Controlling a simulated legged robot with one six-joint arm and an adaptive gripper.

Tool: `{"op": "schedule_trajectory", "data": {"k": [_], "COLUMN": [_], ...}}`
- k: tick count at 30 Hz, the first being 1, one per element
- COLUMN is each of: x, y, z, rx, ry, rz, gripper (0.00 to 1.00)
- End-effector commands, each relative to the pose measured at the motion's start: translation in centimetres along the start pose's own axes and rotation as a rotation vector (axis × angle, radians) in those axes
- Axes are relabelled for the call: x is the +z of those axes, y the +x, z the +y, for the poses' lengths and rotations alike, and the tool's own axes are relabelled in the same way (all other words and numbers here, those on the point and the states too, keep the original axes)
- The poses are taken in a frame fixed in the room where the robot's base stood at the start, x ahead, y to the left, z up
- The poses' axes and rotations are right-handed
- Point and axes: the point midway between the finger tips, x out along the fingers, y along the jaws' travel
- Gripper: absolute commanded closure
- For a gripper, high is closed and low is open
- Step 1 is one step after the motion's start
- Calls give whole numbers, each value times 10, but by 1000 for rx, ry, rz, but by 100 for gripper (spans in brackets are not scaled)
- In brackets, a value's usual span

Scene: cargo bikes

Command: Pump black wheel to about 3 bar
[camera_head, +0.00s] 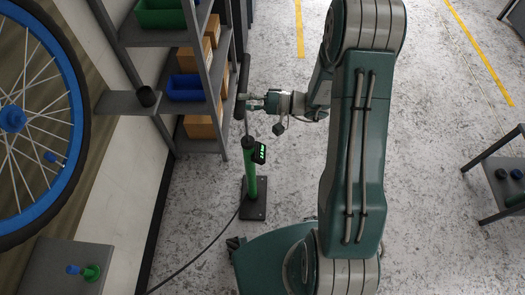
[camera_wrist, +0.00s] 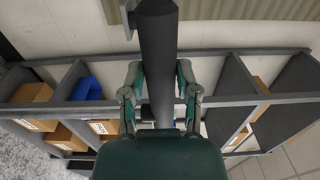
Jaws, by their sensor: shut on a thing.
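A green floor pump (camera_head: 250,170) stands upright on a dark base plate (camera_head: 254,207). A small gauge (camera_head: 259,153) with a lit green display sits near its top; its figures are too small to read. My gripper (camera_head: 250,102) is shut on the dark pump handle (camera_head: 243,75), which is up above the barrel with a length of rod showing. The wrist view shows the handle (camera_wrist: 158,45) between both fingers. A wheel (camera_head: 75,75) with a blue rim and black tyre is at the left, partly out of frame. I see no wheel with a black rim.
A hose (camera_head: 205,252) runs from the pump toward the lower left. A grey shelf rack (camera_head: 140,38) with bins and boxes stands just beyond the handle. A lower-left panel (camera_head: 60,255) holds blue and green caps.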

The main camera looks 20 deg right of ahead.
Motion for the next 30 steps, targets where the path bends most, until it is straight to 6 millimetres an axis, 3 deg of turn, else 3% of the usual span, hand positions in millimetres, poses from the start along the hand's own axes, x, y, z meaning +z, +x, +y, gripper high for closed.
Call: {"op": "schedule_trajectory", "data": {"k": [3, 30], "x": [-1, 0], "y": [0, -1], "z": [19, 129], "rx": [8, 14], "ry": [5, 6], "rz": [5, 5], "gripper": [100, 100]}}
